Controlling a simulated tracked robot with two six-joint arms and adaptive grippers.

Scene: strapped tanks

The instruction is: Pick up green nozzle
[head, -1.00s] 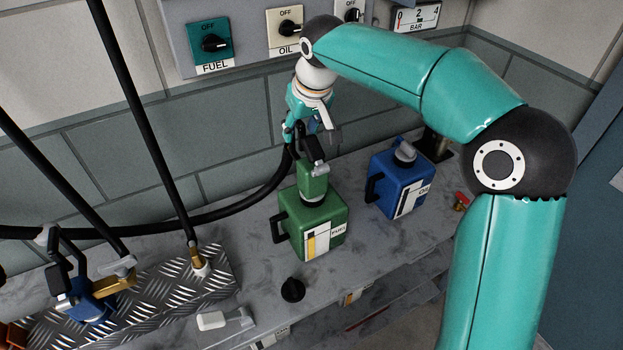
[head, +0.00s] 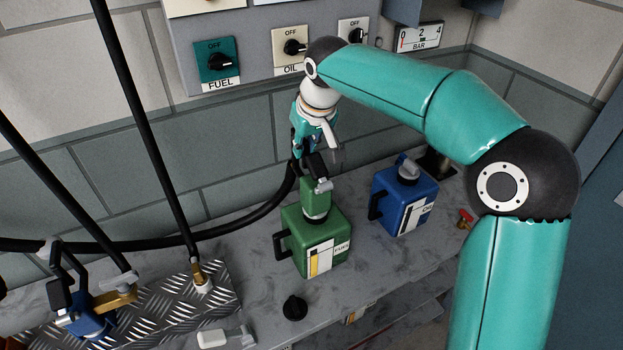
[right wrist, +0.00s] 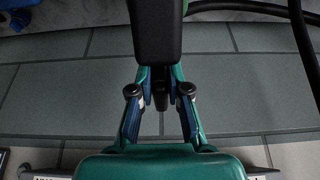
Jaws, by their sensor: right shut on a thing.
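The green nozzle (head: 316,198) stands upright over the top of the green fuel can (head: 302,240). Its lower end meets the can's top; I cannot tell how deep its spout sits. My right gripper (head: 309,150) is shut on the nozzle's dark upper part, with the black hose leading off to the left. In the right wrist view my right gripper's fingers (right wrist: 160,98) close in by a dark block of the nozzle (right wrist: 155,35), with a little green behind it. The grip itself is partly hidden. My left gripper is not in view.
A blue oil can (head: 388,203) stands right of the fuel can. A black cap (head: 294,307) lies in front. A blue nozzle (head: 84,320) and a brass fitting (head: 198,274) are on the treadplate (head: 160,309) at left. Switches, including the fuel switch (head: 217,62), are on the wall.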

